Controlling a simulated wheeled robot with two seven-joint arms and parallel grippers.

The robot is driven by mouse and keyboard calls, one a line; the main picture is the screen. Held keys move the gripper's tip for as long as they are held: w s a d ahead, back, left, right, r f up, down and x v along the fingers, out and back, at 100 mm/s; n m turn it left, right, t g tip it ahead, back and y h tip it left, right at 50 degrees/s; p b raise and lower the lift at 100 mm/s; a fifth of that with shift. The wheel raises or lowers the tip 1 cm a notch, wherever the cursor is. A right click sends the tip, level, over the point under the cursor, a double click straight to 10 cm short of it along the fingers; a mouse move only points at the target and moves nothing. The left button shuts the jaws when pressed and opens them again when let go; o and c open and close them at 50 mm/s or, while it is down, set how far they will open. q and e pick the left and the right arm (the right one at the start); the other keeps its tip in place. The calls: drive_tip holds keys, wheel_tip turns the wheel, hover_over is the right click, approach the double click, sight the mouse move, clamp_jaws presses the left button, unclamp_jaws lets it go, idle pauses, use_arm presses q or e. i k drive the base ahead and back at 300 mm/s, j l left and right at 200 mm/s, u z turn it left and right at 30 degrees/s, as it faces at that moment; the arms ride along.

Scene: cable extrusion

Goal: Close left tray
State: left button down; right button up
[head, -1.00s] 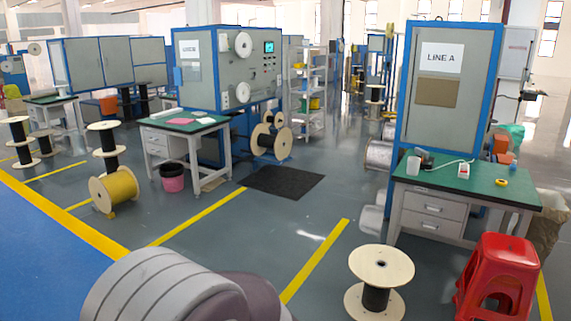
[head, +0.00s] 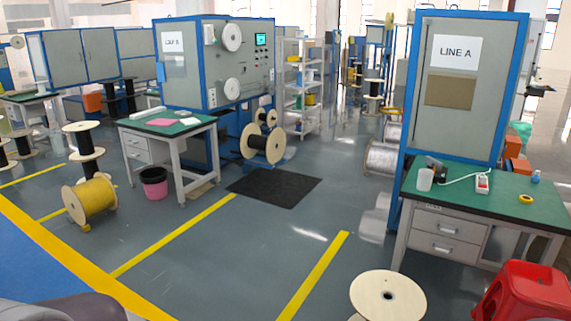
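No thing labelled as a tray shows clearly. The left green-topped desk (head: 185,133) has grey drawers (head: 140,150) under its left side; whether one is pulled out is too small to tell. The right green-topped desk (head: 510,205) has two grey drawers (head: 441,235) with handles, and they look shut. Neither of my grippers is in view.
A pink bucket (head: 154,185) stands by the left desk. A yellow cable spool (head: 90,201) is on the left floor. A wooden-flanged spool (head: 388,296) and a red stool (head: 522,295) stand at the lower right.

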sight(259, 159)
drive_tip(key=i+j+u, duration=0.15)
drive_tip(key=i, duration=6.75)
drive_tip(key=i+z, duration=0.2)
drive_tip(key=i, duration=0.25)
drive_tip(key=i+j+z, duration=0.2)
drive_tip(key=i, duration=0.2)
drive_tip(key=i+j+z, duration=0.2)
drive_tip(key=i, duration=0.25)
drive_tip(key=i+j+z, duration=0.25)
drive_tip(key=i, duration=0.15)
drive_tip(key=l, duration=0.1)
